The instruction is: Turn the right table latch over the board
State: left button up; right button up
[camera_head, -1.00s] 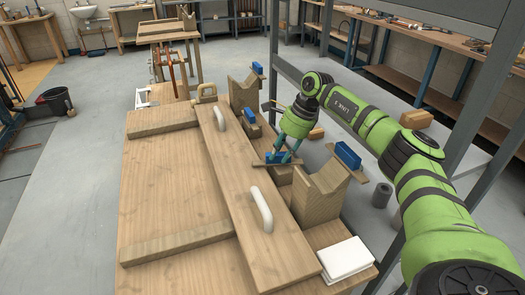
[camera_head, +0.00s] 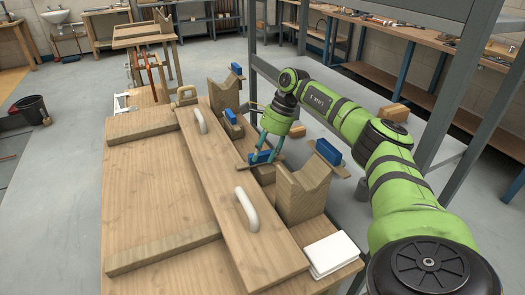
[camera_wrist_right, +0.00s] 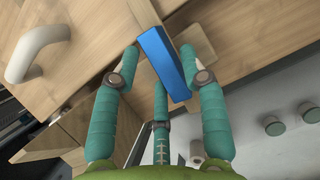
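The long wooden board (camera_head: 222,165) lies on the wooden table (camera_head: 135,195), with two white handles on top. A table latch, a thin wooden bar with a blue grip block (camera_head: 262,156), is at the board's right edge. Its bar end lies close to that edge; I cannot tell whether it overlaps the board. My right gripper (camera_head: 266,150) is down at this latch. In the right wrist view the blue block (camera_wrist_right: 166,65) sits between my teal fingers (camera_wrist_right: 158,54), with small gaps at the side fingertips. My left gripper is out of view.
Notched wooden blocks (camera_head: 303,192) stand along the table's right side, with other blue-gripped latches (camera_head: 328,152) (camera_head: 231,117) nearby. A white stack (camera_head: 329,255) lies at the near right corner. A grey metal frame (camera_head: 447,100) rises behind my right arm.

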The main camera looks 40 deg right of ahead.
jog(key=shift+r, duration=0.1)
jog(key=shift+d+r, duration=0.1)
jog(key=shift+r, duration=0.2)
jog(key=v, duration=1.1)
jog(key=shift+d+r, duration=0.1)
jog(key=shift+r, duration=0.05)
